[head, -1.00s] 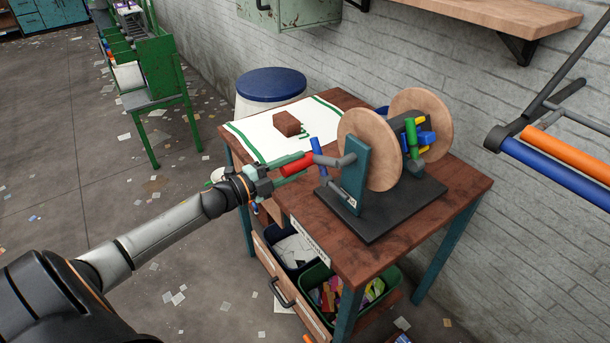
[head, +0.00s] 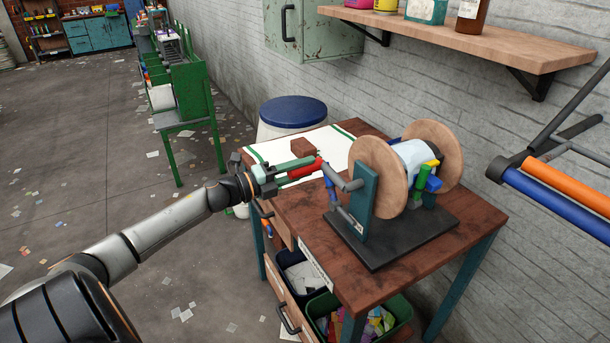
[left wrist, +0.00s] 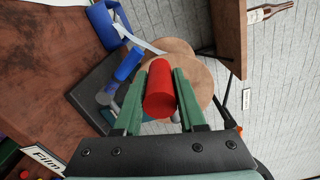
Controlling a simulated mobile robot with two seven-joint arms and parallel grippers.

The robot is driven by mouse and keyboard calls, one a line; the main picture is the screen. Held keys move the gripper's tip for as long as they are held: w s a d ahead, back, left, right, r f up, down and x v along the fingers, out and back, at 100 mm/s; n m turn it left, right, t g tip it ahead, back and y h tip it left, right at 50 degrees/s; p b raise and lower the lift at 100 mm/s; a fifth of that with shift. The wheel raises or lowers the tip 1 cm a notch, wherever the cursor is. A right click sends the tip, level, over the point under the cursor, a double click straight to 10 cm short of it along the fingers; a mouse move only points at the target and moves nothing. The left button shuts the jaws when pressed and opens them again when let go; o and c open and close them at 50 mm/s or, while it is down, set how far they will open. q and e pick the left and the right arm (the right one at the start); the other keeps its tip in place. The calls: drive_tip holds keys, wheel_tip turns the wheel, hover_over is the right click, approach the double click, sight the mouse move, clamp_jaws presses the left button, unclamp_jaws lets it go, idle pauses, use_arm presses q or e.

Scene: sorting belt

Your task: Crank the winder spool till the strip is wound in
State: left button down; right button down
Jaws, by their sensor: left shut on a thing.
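The winder spool has two round wooden discs (head: 375,175) on a teal upright (head: 363,198) and a dark base plate (head: 405,236). Its crank ends in a red handle (head: 303,171). My left gripper (head: 291,170) is shut on this handle, coming from the left. In the left wrist view the red handle (left wrist: 160,90) lies between the two green fingers. Between the discs, a pale surface (head: 408,157) and green, yellow and blue pieces show on the drum. A white sheet with green edges (head: 335,148) lies on the table behind the handle; I cannot tell whether it is the strip.
The wooden table (head: 300,215) has bins below, one green (head: 395,320). A blue-lidded drum (head: 292,110) stands behind. A shelf (head: 470,38) and orange and blue bars (head: 565,180) are at the right.

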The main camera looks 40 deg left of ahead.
use_arm(q)
drive_tip(key=shift+d+r+m, duration=0.15)
drive_tip(key=shift+r+m, duration=1.15)
drive_tip(key=shift+s+d+r+m+p, duration=0.15)
drive_tip(key=shift+d+r+m+p, duration=0.15)
drive_tip(key=shift+r+m, duration=0.5)
drive_tip(key=shift+s+d+r+m+p, duration=0.25)
drive_tip(key=shift+r+m, duration=0.35)
drive_tip(key=shift+m, duration=0.3)
drive_tip(key=shift+s+d+r+m, duration=0.25)
drive_tip(key=shift+d+r+m, duration=0.6)
drive_tip(key=shift+m, duration=0.45)
drive_tip(key=shift+s+d+r+m, duration=0.25)
drive_tip(key=shift+d+r+m, duration=0.6)
drive_tip(key=shift+m, duration=0.45)
drive_tip(key=shift+d, duration=0.1)
drive_tip(key=c, duration=0.5)
unclamp_jaws()
drive_tip(key=shift+s, duration=0.1)
